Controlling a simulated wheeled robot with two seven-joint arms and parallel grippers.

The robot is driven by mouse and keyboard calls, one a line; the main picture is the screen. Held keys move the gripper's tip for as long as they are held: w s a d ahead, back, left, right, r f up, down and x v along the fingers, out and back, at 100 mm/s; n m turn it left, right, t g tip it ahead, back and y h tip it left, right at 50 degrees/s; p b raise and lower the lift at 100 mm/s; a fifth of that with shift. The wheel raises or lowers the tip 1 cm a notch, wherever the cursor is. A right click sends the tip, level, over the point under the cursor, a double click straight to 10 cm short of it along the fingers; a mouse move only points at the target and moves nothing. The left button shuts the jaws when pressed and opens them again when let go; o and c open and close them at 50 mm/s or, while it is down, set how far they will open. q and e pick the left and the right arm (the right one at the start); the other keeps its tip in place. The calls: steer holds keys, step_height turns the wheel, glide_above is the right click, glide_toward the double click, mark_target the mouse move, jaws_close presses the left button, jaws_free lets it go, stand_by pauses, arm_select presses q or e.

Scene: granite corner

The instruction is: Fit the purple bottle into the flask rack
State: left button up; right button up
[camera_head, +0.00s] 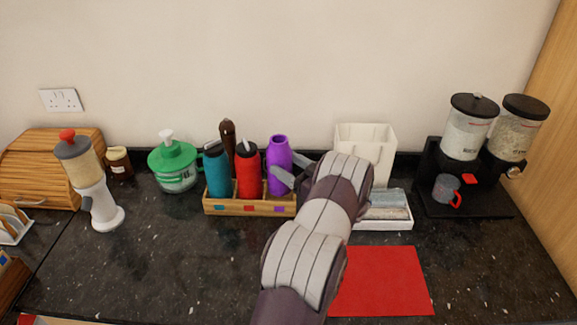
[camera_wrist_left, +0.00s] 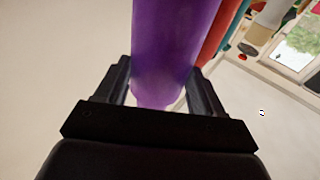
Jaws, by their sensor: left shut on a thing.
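The purple bottle (camera_head: 279,167) stands about upright at the right end of the wooden flask rack (camera_head: 222,208), above the purple mark on its front. Its lower end meets the rack's front edge, and I cannot tell whether it rests on the rack's floor. My left gripper (camera_head: 291,173) reaches in from the right side and is shut on the bottle. In the left wrist view the bottle (camera_wrist_left: 172,45) is between both fingers (camera_wrist_left: 162,92). A teal bottle (camera_head: 216,172) and a red bottle (camera_head: 247,172) stand in the other compartments. My right gripper is not in view.
A green-lidded jar (camera_head: 176,172) stands left of the rack, with a dark wooden mill (camera_head: 228,138) behind. A white bin (camera_head: 365,147) and white tray (camera_head: 385,225) are at right. A red mat (camera_head: 385,282) lies in front. The counter front left of my arm is clear.

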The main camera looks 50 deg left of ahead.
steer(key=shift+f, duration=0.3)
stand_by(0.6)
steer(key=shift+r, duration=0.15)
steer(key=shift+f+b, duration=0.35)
steer(key=shift+b, duration=0.15)
stand_by(1.7)
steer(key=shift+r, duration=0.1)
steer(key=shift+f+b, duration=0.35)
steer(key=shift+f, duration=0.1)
stand_by(1.6)
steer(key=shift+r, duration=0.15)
stand_by(0.4)
